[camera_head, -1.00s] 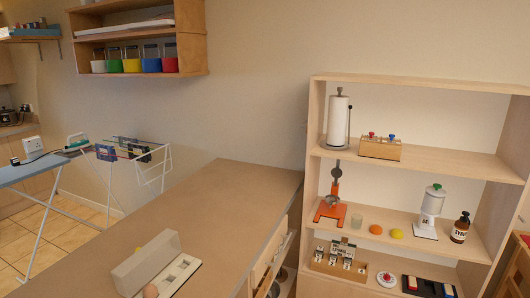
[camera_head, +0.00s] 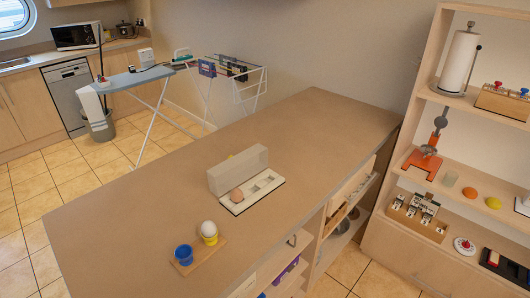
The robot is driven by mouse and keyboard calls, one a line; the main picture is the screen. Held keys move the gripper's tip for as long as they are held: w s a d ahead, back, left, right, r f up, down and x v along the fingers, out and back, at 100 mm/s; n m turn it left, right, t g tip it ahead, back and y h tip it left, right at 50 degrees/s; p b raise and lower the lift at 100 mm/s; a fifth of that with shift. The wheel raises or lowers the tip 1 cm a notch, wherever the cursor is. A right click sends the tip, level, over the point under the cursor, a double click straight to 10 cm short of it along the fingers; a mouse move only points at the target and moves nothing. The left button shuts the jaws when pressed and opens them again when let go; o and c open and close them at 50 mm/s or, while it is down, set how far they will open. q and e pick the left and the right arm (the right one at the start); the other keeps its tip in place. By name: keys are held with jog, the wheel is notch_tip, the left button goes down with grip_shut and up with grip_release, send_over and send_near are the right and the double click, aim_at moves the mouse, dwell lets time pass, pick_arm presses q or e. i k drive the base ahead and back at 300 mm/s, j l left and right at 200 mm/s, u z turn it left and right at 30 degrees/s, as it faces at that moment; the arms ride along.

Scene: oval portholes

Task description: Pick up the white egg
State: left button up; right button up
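The white egg (camera_head: 209,229) sits upright in a yellow egg cup (camera_head: 210,239) on a small wooden board (camera_head: 198,254) near the front of the brown counter. An empty-looking blue egg cup (camera_head: 184,254) stands beside it on the same board. A brown egg (camera_head: 236,195) rests in a pale egg box (camera_head: 252,193) with its lid raised, farther back on the counter. Neither of my grippers shows in the head view.
A wooden shelf unit (camera_head: 420,110) with kitchen items stands at the right. An ironing board (camera_head: 135,78) and drying rack stand behind the counter.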

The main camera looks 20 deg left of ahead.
aim_at(209, 230)
jog(key=u, duration=1.05)
jog(key=j, duration=0.1)
